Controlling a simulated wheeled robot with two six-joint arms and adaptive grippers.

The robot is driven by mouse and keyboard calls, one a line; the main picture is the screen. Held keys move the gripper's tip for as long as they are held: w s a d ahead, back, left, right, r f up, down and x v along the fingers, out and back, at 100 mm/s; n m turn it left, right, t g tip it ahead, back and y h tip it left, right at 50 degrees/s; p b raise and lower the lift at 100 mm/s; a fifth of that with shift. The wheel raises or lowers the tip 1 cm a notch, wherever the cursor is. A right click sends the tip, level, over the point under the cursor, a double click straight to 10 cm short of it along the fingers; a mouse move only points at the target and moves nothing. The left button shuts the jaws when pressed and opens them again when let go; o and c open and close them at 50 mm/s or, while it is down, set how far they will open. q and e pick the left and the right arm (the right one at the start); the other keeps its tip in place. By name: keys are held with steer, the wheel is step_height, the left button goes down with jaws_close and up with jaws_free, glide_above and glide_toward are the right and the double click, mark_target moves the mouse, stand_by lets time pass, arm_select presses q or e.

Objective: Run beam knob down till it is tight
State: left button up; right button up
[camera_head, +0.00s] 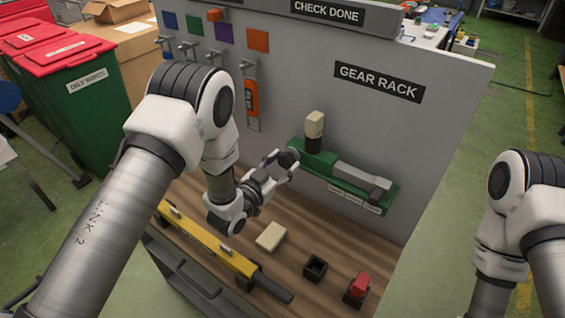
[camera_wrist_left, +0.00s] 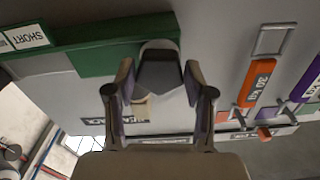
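My left gripper (camera_head: 283,166) is at the knob. Its two fingers (camera_wrist_left: 159,72) stand apart on either side of the knob, with a small gap seeming to show at each side. Whether either finger touches it is hard to tell. My right arm shows at the right edge; its gripper is out of the picture.
A beige block on a black holder (camera_head: 314,125) stands on the rack beside a grey part (camera_head: 362,180). The wooden bench holds a yellow bar (camera_head: 207,240), a beige block (camera_head: 270,237), an empty black holder (camera_head: 315,267) and a red piece (camera_head: 360,283). An orange tool (camera_head: 252,100) hangs above left.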

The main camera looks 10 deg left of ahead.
arm_select(q)
steer(key=shift+c, duration=0.2)
steer(key=shift+f+m+b, duration=0.2)
steer(key=shift+m+b, duration=0.6)
steer(key=shift+b, duration=0.25)
steer(key=m+b, duration=1)
steer(key=b, duration=0.1)
steer(key=shift+w+m+b, duration=0.1)
steer(key=shift+m+b, duration=0.2)
steer(key=shift+b, duration=0.05)
steer(key=m+b, duration=0.9)
steer(key=b, duration=0.3)
steer(key=shift+r+m, duration=0.1)
steer(key=shift+m, duration=0.2)
steer(key=shift+r+m+b, duration=0.2)
steer(key=shift+m+b, duration=0.95)
steer(key=shift+m, duration=0.05)
steer(key=o, duration=1.1)
steer(key=shift+w+f, duration=0.1)
steer(key=shift+c, duration=0.2)
